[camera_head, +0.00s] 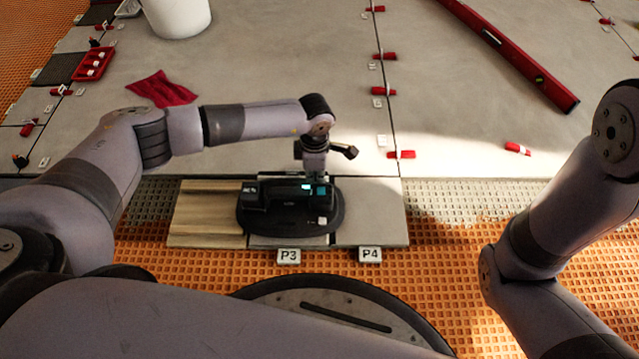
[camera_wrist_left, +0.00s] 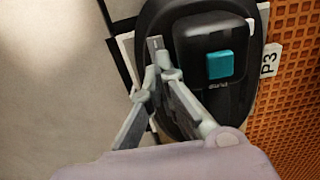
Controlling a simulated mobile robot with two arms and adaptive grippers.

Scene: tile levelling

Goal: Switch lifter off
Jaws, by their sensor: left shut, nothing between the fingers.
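The lifter (camera_head: 290,222) is a black oval device with a handle bar and a small lit teal spot on top. In the head view the left gripper (camera_head: 316,170) is above the lifter's rear right part. My right gripper is out of view.
White labels P3 (camera_head: 288,256) and P4 (camera_head: 370,255) stand on the orange mat (camera_head: 200,264). Large grey tiles with red wedges (camera_head: 385,91) spread behind. A red level (camera_head: 515,58), a red cloth (camera_head: 161,89), a white bucket (camera_head: 177,15) and a red tray (camera_head: 92,64) lie farther back.

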